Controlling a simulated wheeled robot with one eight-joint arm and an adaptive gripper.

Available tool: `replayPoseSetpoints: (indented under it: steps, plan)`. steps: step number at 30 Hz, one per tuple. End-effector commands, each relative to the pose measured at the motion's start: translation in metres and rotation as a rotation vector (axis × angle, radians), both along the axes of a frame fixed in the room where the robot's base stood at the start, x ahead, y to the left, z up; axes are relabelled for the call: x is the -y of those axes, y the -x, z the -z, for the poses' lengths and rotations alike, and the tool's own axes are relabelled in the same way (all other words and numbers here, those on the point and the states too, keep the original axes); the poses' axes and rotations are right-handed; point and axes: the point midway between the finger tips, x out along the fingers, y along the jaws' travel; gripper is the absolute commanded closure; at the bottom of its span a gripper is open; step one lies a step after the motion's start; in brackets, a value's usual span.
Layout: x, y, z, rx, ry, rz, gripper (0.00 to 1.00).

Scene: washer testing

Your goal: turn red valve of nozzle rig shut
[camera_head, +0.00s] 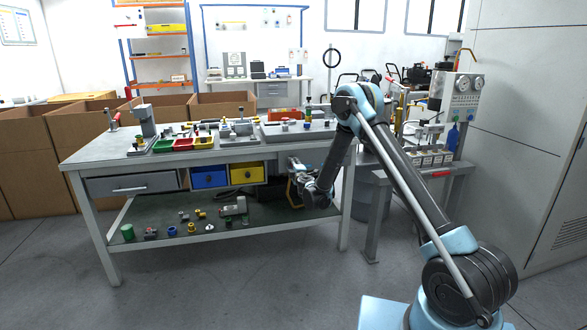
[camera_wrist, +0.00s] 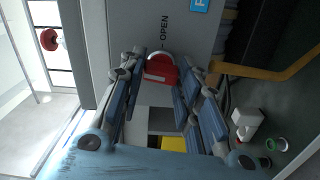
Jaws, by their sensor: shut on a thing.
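In the wrist view, the red valve handle (camera_wrist: 160,72) is between the fingertips of my gripper (camera_wrist: 165,66). It stands against a grey panel (camera_wrist: 185,30) marked with the word OPEN, which reads sideways. My gripper is shut on the handle, with finger links on both sides of it. In the head view, my gripper (camera_head: 303,180) is low at the right end of the workbench, beside the lower shelf. The valve cannot be made out there. The rest of the nozzle rig is mostly hidden or out of the picture.
The workbench (camera_head: 95,158) carries small bins, and its lower shelf (camera_head: 165,245) holds several fittings. A gauge panel (camera_head: 463,95) and a grey cabinet (camera_head: 530,150) stand to the right. A yellow bent bar (camera_wrist: 270,72) is close on the right in the wrist view. Floor in front is clear.

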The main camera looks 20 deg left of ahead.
Motion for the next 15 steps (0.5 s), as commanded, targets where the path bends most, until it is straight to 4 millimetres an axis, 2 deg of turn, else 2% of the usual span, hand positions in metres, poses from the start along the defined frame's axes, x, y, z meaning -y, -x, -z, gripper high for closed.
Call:
replayPoseSetpoints:
  steps: [15]
  plan:
    - [-0.0017, 0.0026, 0.0019, 0.074, 0.121, -0.005, 0.93]
